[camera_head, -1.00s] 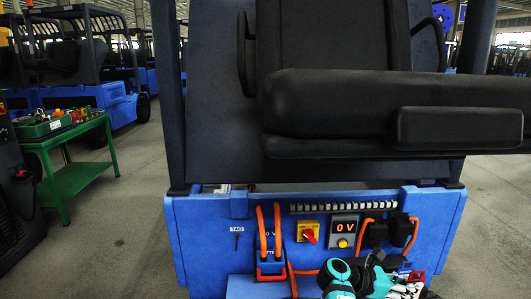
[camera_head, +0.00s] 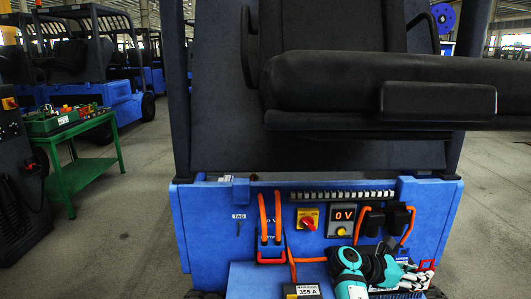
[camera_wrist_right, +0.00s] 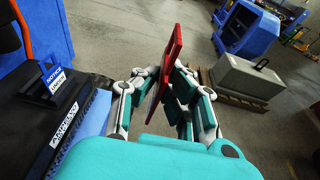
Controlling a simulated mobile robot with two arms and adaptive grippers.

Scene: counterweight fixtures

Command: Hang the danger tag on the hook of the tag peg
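The tag peg (camera_head: 238,228) is a small dark hook under a "TAG" label (camera_head: 239,217) on the left of the blue truck panel. My right gripper (camera_head: 418,276) is low at the right in the head view, well to the right of the peg and apart from it. In the right wrist view my right gripper (camera_wrist_right: 170,88) is shut on the red danger tag (camera_wrist_right: 168,62). The tag stands edge-on between the fingers. Part of its red edge (camera_head: 427,265) shows in the head view. My left gripper is not in view.
The panel has orange cables (camera_head: 278,218), a red rotary switch (camera_head: 308,222), a "0 V" display (camera_head: 343,215) and black connectors (camera_head: 397,217). A black seat (camera_head: 380,90) overhangs above. A green table (camera_head: 85,170) stands left. A grey block on a pallet (camera_wrist_right: 243,77) is on the floor.

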